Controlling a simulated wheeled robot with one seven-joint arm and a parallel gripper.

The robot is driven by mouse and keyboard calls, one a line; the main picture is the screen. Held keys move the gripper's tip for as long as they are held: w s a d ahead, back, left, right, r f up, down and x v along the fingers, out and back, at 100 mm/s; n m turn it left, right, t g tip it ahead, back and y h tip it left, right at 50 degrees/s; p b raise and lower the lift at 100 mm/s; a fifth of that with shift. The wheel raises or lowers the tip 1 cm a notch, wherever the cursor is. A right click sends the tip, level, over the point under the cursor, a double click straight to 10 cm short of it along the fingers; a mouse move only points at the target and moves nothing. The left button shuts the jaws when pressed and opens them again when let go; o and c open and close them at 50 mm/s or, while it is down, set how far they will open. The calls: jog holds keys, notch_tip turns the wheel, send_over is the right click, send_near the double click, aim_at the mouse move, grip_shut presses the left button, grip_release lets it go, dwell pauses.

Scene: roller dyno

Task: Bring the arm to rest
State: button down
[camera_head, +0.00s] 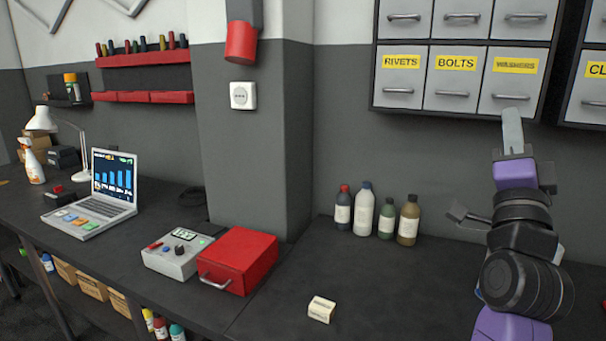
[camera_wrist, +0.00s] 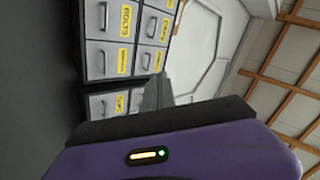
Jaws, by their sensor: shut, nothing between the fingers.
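My arm stands folded upward at the right in the head view. My gripper (camera_head: 512,128) points up in front of the labelled drawers, its fingers shut with nothing between them. In the wrist view the grey fingers (camera_wrist: 157,92) show together above the purple housing, with the drawer cabinet (camera_wrist: 122,50) behind them, turned on its side. I cannot tell exactly how far the fingertips are from the drawer fronts.
A drawer cabinet (camera_head: 462,62) hangs on the wall. Several bottles (camera_head: 364,212) stand left of my arm. A red case (camera_head: 240,259), a control box (camera_head: 178,252), a laptop (camera_head: 100,195) and a small cream box (camera_head: 321,309) lie on the dark bench. The bench's middle right is clear.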

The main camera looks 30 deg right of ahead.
jog(key=s+a+f+n+t+y, duration=0.2)
jog(key=a+f+n+t+y, duration=0.1)
jog(key=a+f+n+y, duration=0.65)
jog(key=s+a+f+n+t+y, duration=0.2)
jog(key=a+f+n+y, duration=0.4)
jog(key=a+f+n, duration=0.65)
jog(key=s+a+f+g+y, duration=0.2)
jog(key=s+a+f, duration=0.3)
jog(key=s+f, duration=0.5)
jog(key=s+a+f+g+y, duration=0.2)
jog(key=s+a+f+g, duration=0.3)
jog(key=s+f, duration=0.5)
jog(key=shift+s+f+g, duration=0.3)
jog(key=shift+s+f, duration=0.1)
jog(key=shift+s, duration=0.65)
